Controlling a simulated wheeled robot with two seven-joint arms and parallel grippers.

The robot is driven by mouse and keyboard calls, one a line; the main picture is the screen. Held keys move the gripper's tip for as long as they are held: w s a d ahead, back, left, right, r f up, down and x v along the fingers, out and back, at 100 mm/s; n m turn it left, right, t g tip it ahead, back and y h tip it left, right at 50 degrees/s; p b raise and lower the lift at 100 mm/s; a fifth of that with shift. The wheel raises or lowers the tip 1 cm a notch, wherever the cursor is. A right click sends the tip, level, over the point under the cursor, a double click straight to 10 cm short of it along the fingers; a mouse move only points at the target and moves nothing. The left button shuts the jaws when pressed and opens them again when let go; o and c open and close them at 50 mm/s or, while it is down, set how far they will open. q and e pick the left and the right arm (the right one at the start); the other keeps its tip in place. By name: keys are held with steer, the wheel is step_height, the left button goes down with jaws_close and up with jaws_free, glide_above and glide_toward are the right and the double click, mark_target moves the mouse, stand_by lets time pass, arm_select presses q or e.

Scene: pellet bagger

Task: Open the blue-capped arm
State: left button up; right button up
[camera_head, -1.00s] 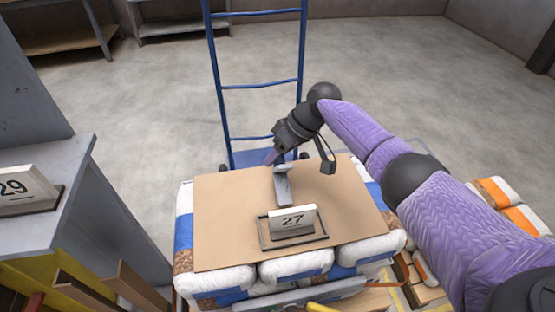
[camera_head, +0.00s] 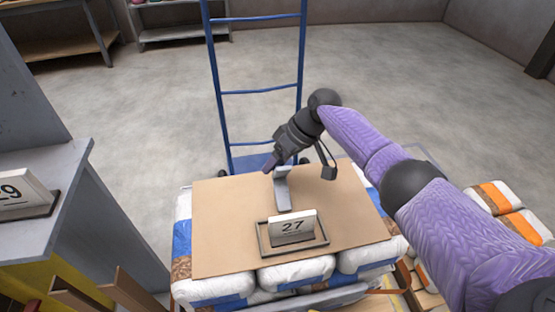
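My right arm comes in from the right in a purple sleeve with dark joints. Its dark gripper (camera_head: 274,163) points down and left over the far part of a brown cardboard sheet (camera_head: 225,215). A small purple part shows at the gripper's tip. A grey bracket-like piece (camera_head: 283,190) stands on the sheet right at the fingertips; I cannot tell whether the fingers touch or hold it. The finger gap is too small to make out. No blue cap can be made out on the arm. My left gripper is not in view.
A "27" sign (camera_head: 293,227) stands in a dark tray on the sheet, over stacked white and blue bags (camera_head: 295,272). A blue hand truck (camera_head: 260,92) stands behind. A grey bench (camera_head: 45,215) with another number sign is at left. Orange-striped bags (camera_head: 497,195) lie right. Floor behind is clear.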

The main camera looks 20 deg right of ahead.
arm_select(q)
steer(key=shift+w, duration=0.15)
arm_select(e)
steer(key=shift+d+r, duration=0.1)
steer(key=shift+r, duration=0.25)
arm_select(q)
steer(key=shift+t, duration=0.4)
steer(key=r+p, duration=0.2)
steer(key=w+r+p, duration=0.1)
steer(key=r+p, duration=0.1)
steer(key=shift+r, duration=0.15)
arm_select(e)
steer(key=v, duration=0.9)
steer(key=shift+d, duration=0.15)
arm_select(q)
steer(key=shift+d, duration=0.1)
arm_select(e)
steer(key=shift+s, duration=0.1)
